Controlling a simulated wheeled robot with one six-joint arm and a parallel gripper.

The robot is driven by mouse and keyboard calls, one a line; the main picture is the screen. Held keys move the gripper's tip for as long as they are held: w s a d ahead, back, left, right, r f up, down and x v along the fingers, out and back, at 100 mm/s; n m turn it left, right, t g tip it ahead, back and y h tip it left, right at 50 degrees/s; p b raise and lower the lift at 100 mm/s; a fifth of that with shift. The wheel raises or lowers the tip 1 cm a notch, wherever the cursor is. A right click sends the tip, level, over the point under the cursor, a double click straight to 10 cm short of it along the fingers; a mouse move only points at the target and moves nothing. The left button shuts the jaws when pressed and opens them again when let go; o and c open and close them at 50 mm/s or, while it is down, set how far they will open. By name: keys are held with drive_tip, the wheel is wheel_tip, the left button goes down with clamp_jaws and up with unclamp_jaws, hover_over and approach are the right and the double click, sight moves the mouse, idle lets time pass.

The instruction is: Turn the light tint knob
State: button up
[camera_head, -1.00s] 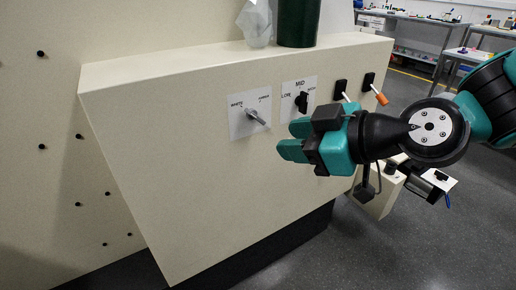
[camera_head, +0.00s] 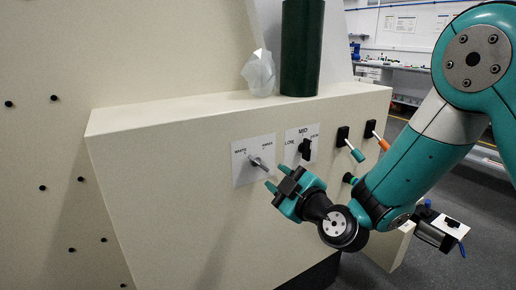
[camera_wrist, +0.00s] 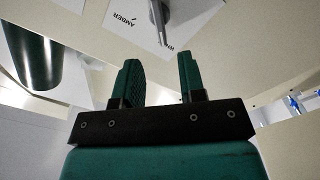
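The light tint knob (camera_head: 260,163) is a grey lever-shaped knob on a white plate with the words WHITE and AMBER (camera_head: 252,158), on the sloping front of a cream console. Its lever points to the lower right in the head view. My gripper (camera_head: 278,179) is open just below and right of the knob. In the wrist view the knob (camera_wrist: 160,22) stands ahead of the gap between my two green fingers (camera_wrist: 159,66). The knob appears apart from both fingers, and nothing is between them.
A black selector knob (camera_head: 305,149) marked LOW, MID and HIGH sits right of the tint knob. A green-tipped toggle (camera_head: 356,154) and an orange-tipped toggle (camera_head: 382,143) are farther right. A dark green cylinder (camera_head: 301,48) and a pale faceted object (camera_head: 259,73) stand on the console top.

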sight(260, 165)
drive_tip(key=p+x, duration=0.6)
drive_tip(key=x, duration=0.1)
drive_tip(key=shift+w+a+r, duration=0.15)
drive_tip(key=shift+w+a, duration=0.1)
drive_tip(key=shift+p+x, duration=0.45)
drive_tip(key=shift+x, duration=0.35)
drive_tip(key=shift+c, duration=0.4)
clamp_jaws()
